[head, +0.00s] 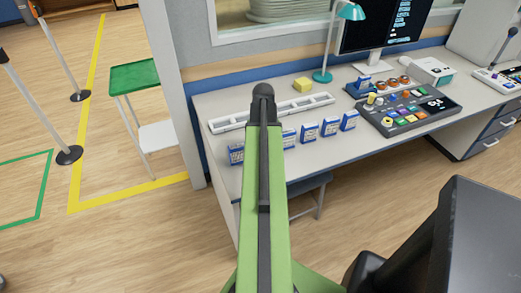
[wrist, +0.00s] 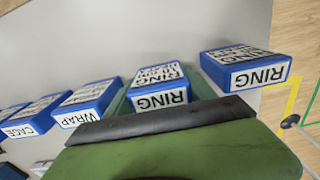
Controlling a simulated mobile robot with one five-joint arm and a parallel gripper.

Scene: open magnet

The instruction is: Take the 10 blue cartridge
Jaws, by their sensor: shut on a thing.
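In the wrist view my gripper (wrist: 160,92) has its green fingers on both sides of a blue cartridge (wrist: 161,98) with a white label reading RING. A second blue RING cartridge (wrist: 244,74) stands apart to the right. A blue WRAP cartridge (wrist: 86,104) and a CAGE cartridge (wrist: 22,127) are to the left. In the head view my arm hides the gripper and the held cartridge.
The cartridges stand in a row along the front of the white desk (head: 222,185); one (head: 236,155) is left of my arm, several (head: 330,126) right. Behind are a white rack (head: 228,124), a yellow block (head: 302,84), a teal lamp (head: 322,76) and a button console (head: 408,112).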

